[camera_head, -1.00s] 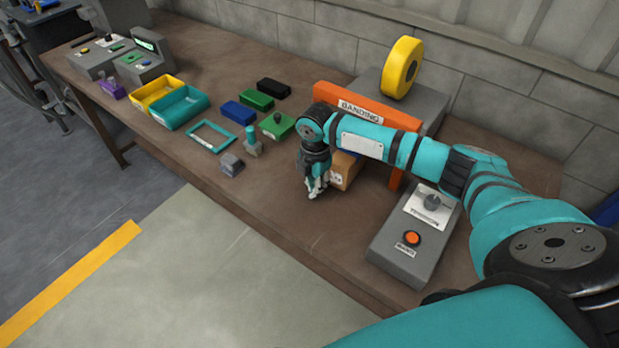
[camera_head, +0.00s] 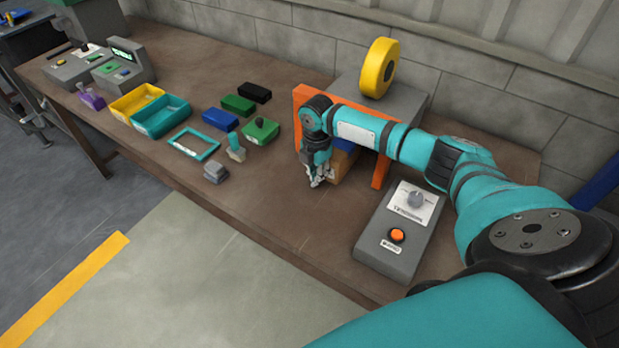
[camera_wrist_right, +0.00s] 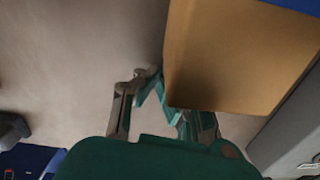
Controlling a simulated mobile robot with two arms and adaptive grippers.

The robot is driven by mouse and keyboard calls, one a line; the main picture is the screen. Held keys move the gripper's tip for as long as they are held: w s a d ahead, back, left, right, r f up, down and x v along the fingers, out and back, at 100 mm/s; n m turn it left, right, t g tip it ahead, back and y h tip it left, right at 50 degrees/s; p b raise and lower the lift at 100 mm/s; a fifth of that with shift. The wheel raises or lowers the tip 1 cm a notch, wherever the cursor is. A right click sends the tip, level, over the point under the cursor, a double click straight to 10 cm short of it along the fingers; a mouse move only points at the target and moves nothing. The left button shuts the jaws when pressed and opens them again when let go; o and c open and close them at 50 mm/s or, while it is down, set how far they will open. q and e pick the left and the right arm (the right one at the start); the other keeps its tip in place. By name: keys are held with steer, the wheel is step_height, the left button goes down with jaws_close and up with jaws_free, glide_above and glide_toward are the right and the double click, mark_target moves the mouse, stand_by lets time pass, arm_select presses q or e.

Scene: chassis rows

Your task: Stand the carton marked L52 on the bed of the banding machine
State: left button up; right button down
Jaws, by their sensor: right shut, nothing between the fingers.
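A brown carton (camera_head: 341,168) stands under the orange arch (camera_head: 382,166) of the banding machine (camera_head: 402,100). Its marking cannot be read, as my gripper covers part of it. In the right wrist view the carton (camera_wrist_right: 235,60) fills the upper right. My right gripper (camera_head: 317,183) points down close beside the carton's left front side, shut and empty. Its fingers (camera_wrist_right: 155,85) show next to the carton's edge in the wrist view; I cannot tell whether they touch it. Something blue (camera_head: 342,157) shows above or behind the carton. My left gripper is not in view.
A grey control box (camera_head: 385,250) with a dial and orange button stands right of the gripper. Left of it are a grey block (camera_head: 216,173), a teal frame (camera_head: 184,150), a green block with a knob (camera_head: 260,136) and bins (camera_head: 160,130). The bench front is clear.

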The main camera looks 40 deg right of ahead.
mark_target(305, 191)
steer(key=shift+a, duration=0.1)
steer(key=a+p, duration=0.2)
steer(key=s+a+p, duration=0.1)
steer(key=a, duration=0.1)
steer(key=shift+r, duration=0.35)
arm_select(q)
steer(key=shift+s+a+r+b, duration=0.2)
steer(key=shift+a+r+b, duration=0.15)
steer(key=shift+b, duration=0.85)
arm_select(e)
step_height(305, 191, up, 9)
steer(key=shift+r, duration=0.15)
